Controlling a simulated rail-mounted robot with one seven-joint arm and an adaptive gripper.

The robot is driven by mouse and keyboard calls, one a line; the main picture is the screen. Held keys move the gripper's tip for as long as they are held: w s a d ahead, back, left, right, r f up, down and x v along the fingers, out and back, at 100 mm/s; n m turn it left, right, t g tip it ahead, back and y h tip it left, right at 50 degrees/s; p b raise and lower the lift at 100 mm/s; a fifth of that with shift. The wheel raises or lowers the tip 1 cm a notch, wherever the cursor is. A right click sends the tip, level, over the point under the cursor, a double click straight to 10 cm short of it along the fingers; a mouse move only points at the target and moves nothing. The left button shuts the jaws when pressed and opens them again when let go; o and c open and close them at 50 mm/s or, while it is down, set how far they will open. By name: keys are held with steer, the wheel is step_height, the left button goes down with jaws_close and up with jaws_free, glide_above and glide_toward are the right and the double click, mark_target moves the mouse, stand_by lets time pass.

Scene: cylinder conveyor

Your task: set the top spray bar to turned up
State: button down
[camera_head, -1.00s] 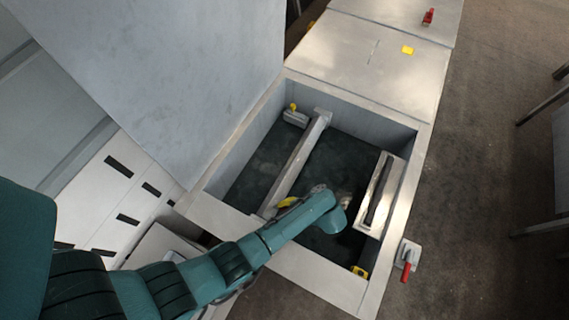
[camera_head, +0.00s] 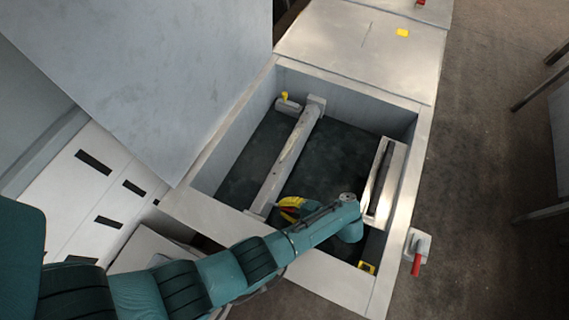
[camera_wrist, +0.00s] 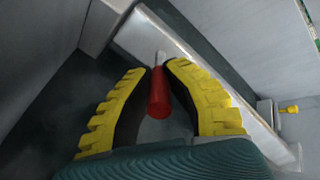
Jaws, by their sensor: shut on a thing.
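The top spray bar is likely the pale grey beam (camera_head: 290,150) spanning the open tank in the head view. It crosses diagonally behind my fingers in the wrist view (camera_wrist: 205,95). A red handle (camera_wrist: 159,95) on a thin rod stands out from the bar towards my wrist. My gripper (camera_wrist: 157,68) has yellow ribbed fingers shut on this handle, one on each side. In the head view, my gripper (camera_head: 286,208) is beside the bar's near end, with a bit of red showing between the fingers. The bar's exact turn angle is hard to tell.
A yellow knob on a grey block (camera_head: 286,101) sits at the tank's far left corner. A slotted box (camera_head: 383,182) lies along the right wall. A yellow fitting (camera_head: 367,267) is at the near right, and a red-handled switch (camera_head: 417,260) outside. A large raised panel (camera_head: 160,80) stands left.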

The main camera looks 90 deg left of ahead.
steer(key=c, duration=1)
jaws_free()
steer(key=shift+a, duration=0.1)
steer(key=v, duration=1.2)
